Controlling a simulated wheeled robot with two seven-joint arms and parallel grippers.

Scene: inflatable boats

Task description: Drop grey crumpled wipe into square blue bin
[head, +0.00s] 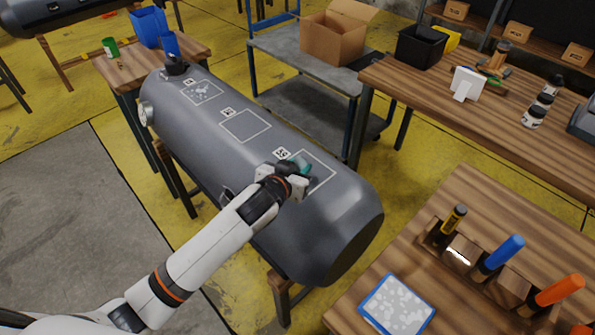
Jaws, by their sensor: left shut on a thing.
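My left gripper (297,181) is over the near end of the grey inflatable tube (330,215), at an outlined square with a small tag. It is shut on a small teal-looking thing (303,166), mostly hidden by the fingers; I cannot tell whether this is the grey crumpled wipe. No other grey crumpled wipe is clear to see. The square blue bin (148,27) stands on the small wooden table at the back left, far from the gripper. My right gripper is not in view.
A cardboard box (335,35) is on a grey cart. A front bench holds a tool rack (460,250) and a blue-edged speckled pad (397,305). The tube's middle is clear.

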